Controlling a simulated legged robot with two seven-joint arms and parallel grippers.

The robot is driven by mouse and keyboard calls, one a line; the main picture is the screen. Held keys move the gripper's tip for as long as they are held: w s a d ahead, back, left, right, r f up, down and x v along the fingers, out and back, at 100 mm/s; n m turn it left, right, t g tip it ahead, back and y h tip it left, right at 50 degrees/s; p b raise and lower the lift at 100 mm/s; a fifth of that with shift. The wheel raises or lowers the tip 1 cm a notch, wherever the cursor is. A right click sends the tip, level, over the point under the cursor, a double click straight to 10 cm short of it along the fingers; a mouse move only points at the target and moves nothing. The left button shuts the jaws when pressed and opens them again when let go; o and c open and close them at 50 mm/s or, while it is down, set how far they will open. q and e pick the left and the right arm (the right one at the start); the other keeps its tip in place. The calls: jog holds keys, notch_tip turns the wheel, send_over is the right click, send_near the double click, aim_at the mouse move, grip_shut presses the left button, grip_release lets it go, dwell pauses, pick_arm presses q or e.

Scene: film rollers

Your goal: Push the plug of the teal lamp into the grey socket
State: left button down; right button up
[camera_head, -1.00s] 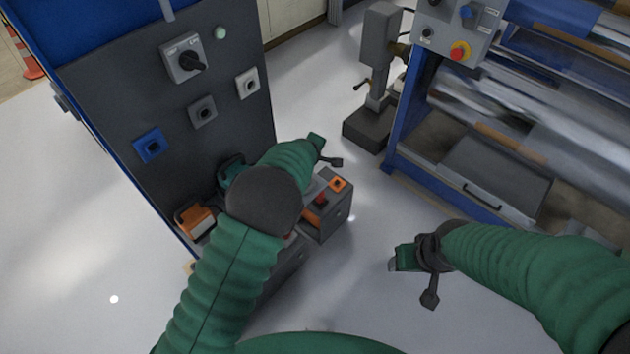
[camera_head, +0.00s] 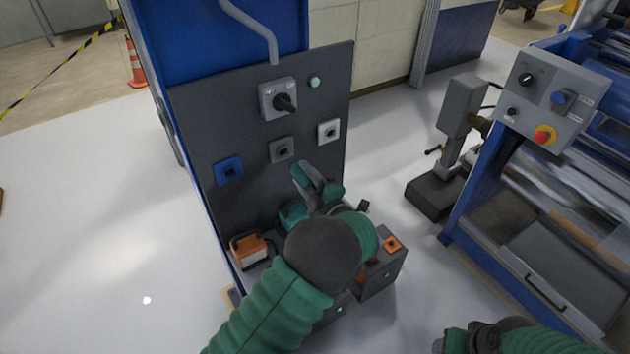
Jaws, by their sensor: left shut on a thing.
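The grey socket (camera_head: 282,150) is on the dark panel (camera_head: 232,116), between the blue socket (camera_head: 229,171) and the white socket (camera_head: 329,131). My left gripper (camera_head: 304,178) points up toward the panel, just below the grey socket in the picture. It is shut on the plug, which its fingers largely hide. The teal lamp (camera_head: 292,214) stands at the foot of the panel, partly behind my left arm; its cable cannot be made out. My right gripper (camera_head: 446,342) is at the bottom edge, cut off, so its jaws cannot be read.
An orange lamp (camera_head: 249,249) stands left of the teal one. A grey box with an orange socket (camera_head: 391,244) is right of my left wrist. A rotary switch (camera_head: 278,100) is above the grey socket. A roller machine (camera_head: 530,235) stands at the right.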

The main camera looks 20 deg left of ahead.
pick_arm(q)
jog(key=shift+x, duration=2.85)
jog(key=shift+s+r, duration=0.1)
jog(key=shift+r, duration=0.05)
jog(key=shift+b, duration=0.5)
